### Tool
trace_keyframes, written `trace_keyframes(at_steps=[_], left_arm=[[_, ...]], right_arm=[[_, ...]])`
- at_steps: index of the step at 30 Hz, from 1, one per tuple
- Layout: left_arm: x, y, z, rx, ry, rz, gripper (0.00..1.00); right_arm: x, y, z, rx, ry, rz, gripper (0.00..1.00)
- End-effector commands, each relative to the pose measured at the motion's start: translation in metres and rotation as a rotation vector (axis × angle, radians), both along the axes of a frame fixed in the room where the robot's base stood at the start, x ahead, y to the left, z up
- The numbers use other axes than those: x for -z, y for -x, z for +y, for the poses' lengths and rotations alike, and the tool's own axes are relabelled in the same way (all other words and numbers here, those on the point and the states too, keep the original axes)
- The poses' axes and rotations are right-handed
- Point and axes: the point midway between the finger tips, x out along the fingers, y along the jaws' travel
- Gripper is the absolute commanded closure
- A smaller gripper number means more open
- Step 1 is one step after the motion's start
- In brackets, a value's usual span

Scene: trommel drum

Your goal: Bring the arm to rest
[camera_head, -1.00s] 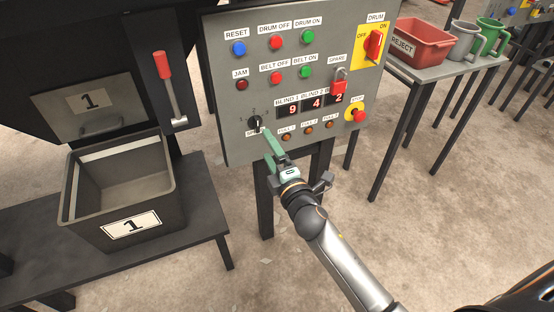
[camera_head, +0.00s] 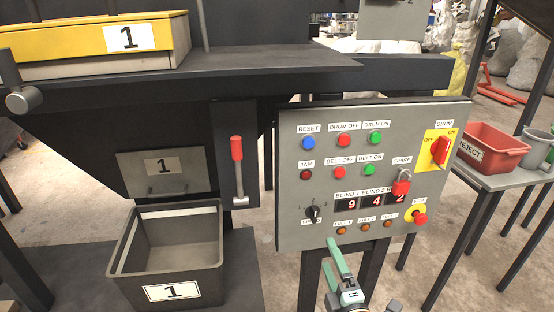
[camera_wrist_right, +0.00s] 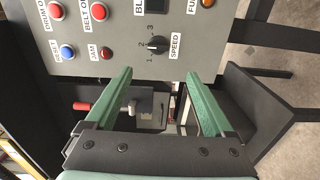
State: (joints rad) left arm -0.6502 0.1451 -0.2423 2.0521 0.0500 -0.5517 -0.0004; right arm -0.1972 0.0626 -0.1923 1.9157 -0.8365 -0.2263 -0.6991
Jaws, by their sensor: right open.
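My right gripper (camera_head: 338,262) is at the bottom of the head view, just below the lower edge of the grey control panel (camera_head: 290,180). Its green fingers also show in the right wrist view (camera_wrist_right: 160,100), spread apart with nothing between them. The black speed knob (camera_head: 312,212) is on the panel's lower left, above and left of the gripper. In the right wrist view the knob (camera_wrist_right: 156,45) stands clear of the fingertips. Only the front of my right arm shows in the head view. My left gripper is not in view.
A grey bin (camera_head: 125,250) marked 1 stands left of the panel. A red-handled lever (camera_head: 237,150) is above it. A yellow-edged tray (camera_head: 100,65) sits at upper left. A red reject bin (camera_head: 490,145) and a grey mug (camera_head: 535,148) stand on a table at right.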

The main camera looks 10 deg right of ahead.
Motion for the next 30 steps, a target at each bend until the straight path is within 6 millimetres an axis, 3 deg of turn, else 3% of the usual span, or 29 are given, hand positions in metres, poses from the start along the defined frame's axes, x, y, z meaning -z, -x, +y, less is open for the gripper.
trace_keyframes(at_steps=[5, 9, 12, 17, 18, 24, 30], left_arm=[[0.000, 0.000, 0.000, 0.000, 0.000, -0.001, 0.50], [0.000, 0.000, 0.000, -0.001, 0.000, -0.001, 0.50], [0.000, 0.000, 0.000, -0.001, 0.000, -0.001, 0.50], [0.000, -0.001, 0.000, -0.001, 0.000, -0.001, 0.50], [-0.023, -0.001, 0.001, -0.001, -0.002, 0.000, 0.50], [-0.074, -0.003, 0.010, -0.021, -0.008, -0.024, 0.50], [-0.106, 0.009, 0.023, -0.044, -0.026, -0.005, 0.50]], right_arm=[[0.049, 0.033, 0.000, 0.024, -0.304, 0.167, 0.12], [0.111, 0.090, 0.008, 0.110, -0.744, 0.413, 0.12], [0.146, 0.134, 0.019, 0.203, -1.032, 0.585, 0.12], [0.185, 0.210, 0.045, 0.394, -1.440, 0.847, 0.12], [0.161, 0.204, 0.042, 0.387, -1.433, 0.826, 0.12], [0.119, 0.206, 0.032, 0.404, -1.427, 0.802, 0.12], [0.078, 0.211, 0.022, 0.424, -1.425, 0.782, 0.12]])
